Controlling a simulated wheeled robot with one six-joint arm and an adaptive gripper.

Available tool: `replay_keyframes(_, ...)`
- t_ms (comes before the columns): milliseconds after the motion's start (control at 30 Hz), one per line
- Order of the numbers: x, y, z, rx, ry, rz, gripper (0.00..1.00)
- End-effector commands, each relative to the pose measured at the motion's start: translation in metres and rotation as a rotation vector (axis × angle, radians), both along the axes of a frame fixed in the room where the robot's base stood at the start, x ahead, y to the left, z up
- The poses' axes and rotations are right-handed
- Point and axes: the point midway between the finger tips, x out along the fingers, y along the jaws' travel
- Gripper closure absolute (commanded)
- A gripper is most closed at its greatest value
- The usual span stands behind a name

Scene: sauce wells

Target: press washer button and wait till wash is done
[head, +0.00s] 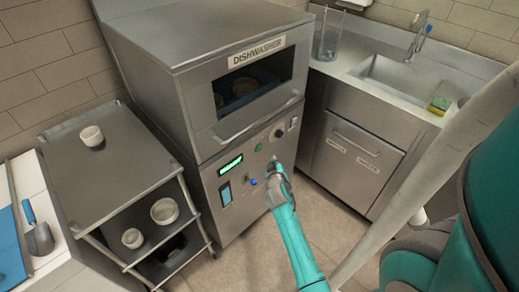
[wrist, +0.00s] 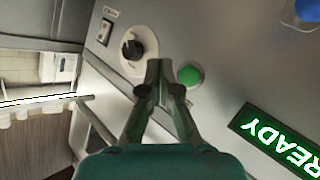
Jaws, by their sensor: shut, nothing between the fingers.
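The steel dishwasher (head: 165,85) stands in the middle of the head view, its hood down. Dishes show dimly through its dark window (head: 240,92). Its front panel has a lit green display (head: 230,165), which reads READY in the wrist view (wrist: 282,143). A round green button (head: 258,147) and a black knob (head: 279,133) sit on the panel. My gripper (head: 273,163) is shut and empty in front of the panel. In the wrist view its fingertips (wrist: 160,68) appear between the knob (wrist: 132,50) and the green button (wrist: 190,76). I cannot tell whether they touch the panel.
A blue button (head: 253,182) is low on the panel. A steel cart (head: 85,165) with white bowls stands left of the dishwasher. A sink counter (head: 345,68) with a sponge (head: 439,105) is at the right. Tiled floor lies open between them.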

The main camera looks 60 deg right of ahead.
Motion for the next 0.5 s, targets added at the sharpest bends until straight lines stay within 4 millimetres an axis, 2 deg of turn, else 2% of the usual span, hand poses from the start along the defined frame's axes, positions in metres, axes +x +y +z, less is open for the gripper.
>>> replay_keyframes(233, 0.03, -0.007, 0.0, -0.001, 0.0, 0.002, 1.0)
replay_keyframes(500, 0.046, -0.011, 0.0, 0.0, 0.0, 0.0, 1.0)
